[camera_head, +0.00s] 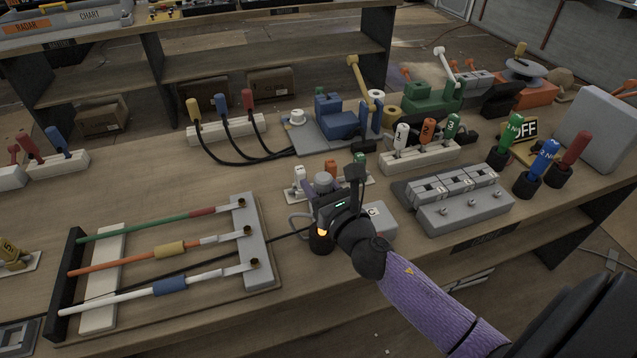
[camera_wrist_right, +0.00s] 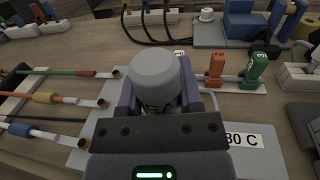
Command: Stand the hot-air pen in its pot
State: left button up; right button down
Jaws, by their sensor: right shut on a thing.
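My right gripper (camera_head: 322,200) is shut on the grey hot-air pen (camera_head: 322,183), whose rounded end stands up between the fingers. In the right wrist view the pen (camera_wrist_right: 158,80) fills the space between the fingers, with dark lettering on its side. A dark round form with an orange spot (camera_head: 321,236) shows just below the gripper, probably the pot; I cannot tell whether the pen's lower end is inside it. My left gripper is not in view.
A rack of green, orange and white rods (camera_head: 262,270) lies to the left. Small white, orange and green handles (camera_head: 358,172) stand just behind the gripper. A grey block (camera_head: 455,203) and handled tools in black pots (camera_head: 526,186) stand to the right.

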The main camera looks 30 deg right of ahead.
jog(key=shift+f+b, duration=1.45)
jog(key=shift+f, duration=0.2)
jog(key=shift+c, duration=1)
grip_release()
jog(key=shift+s, duration=0.35)
jog(key=s+b, duration=0.1)
jog(key=s, duration=0.8)
jog(key=shift+a, duration=0.3)
